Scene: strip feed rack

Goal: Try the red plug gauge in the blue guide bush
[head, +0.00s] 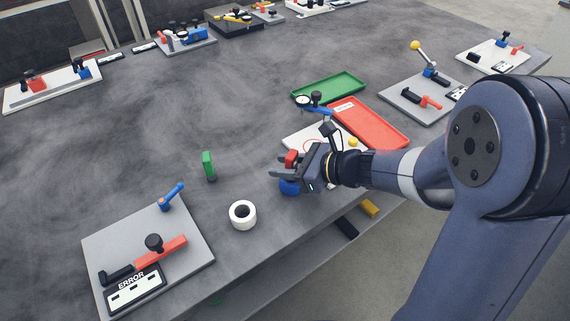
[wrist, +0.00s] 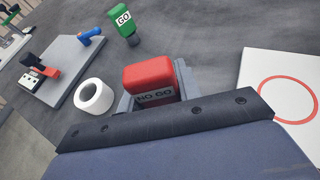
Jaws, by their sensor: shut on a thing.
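The red plug gauge (head: 291,156) is held in my gripper (head: 282,170); in the wrist view the red gauge (wrist: 150,77) shows its "NO GO" label between the grey fingers. The blue guide bush (head: 289,187) stands near the table's front edge, just below my gripper in the head view, partly covered by it. The lower end of the gauge is hidden, so I cannot tell whether it is above the bush or inside it. The bush is hidden in the wrist view.
A green "GO" gauge (head: 208,166) stands upright to the left. A white ring (head: 243,215) lies near the front edge. A grey clamp plate (head: 195,240) is front left. A red tray (head: 375,125) and green tray (head: 325,88) lie behind. The table's middle left is clear.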

